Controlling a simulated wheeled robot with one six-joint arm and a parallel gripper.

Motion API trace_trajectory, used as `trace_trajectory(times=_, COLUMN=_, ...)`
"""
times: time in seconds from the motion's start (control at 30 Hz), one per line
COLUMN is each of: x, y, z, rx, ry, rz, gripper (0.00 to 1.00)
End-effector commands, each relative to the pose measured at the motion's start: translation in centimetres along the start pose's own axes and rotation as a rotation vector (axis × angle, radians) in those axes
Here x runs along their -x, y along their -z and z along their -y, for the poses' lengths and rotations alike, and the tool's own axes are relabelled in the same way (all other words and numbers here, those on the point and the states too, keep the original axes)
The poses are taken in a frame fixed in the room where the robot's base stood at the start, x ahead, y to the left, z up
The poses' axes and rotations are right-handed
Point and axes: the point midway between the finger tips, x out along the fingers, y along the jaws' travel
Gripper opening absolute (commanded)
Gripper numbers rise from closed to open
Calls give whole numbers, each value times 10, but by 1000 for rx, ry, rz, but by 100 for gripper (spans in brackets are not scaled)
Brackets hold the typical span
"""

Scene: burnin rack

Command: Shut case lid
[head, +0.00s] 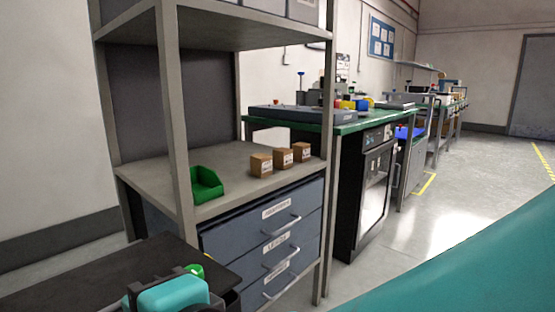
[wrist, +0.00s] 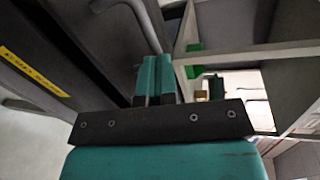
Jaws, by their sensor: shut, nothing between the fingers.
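My gripper (wrist: 160,68) shows in the wrist view with its two teal fingers side by side, shut and empty. A dark panel (wrist: 75,55) with a yellow label (wrist: 34,72) slants along the left of that view, beside the fingers. I cannot tell whether this panel is the case lid. In the head view a dark flat panel (head: 90,275) lies at the lower left, in front of the rack, with teal and black parts of my arm over its near right end. No case body is clearly visible, and contact with the fingers cannot be told.
A grey rack (head: 172,105) stands ahead, with a green bin (head: 205,184) and three small brown boxes (head: 283,158) on its shelf above blue drawers (head: 270,235). A grey bar (wrist: 142,22) passes just beyond the fingers. Open floor (head: 450,190) lies to the right.

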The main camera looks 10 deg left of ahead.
Motion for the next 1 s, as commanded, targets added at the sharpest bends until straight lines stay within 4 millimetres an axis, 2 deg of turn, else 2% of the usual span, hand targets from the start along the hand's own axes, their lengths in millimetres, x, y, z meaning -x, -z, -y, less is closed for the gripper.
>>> trace_trajectory(times=0.03, x=-2, y=0, z=-11, rx=1, ry=15, rz=6, gripper=0)
trace_trajectory(times=0.2, x=-3, y=-4, z=-16, rx=4, ry=47, rz=19, gripper=0)
trace_trajectory(times=1.0, x=0, y=-7, z=-17, rx=7, ry=69, rz=32, gripper=0)
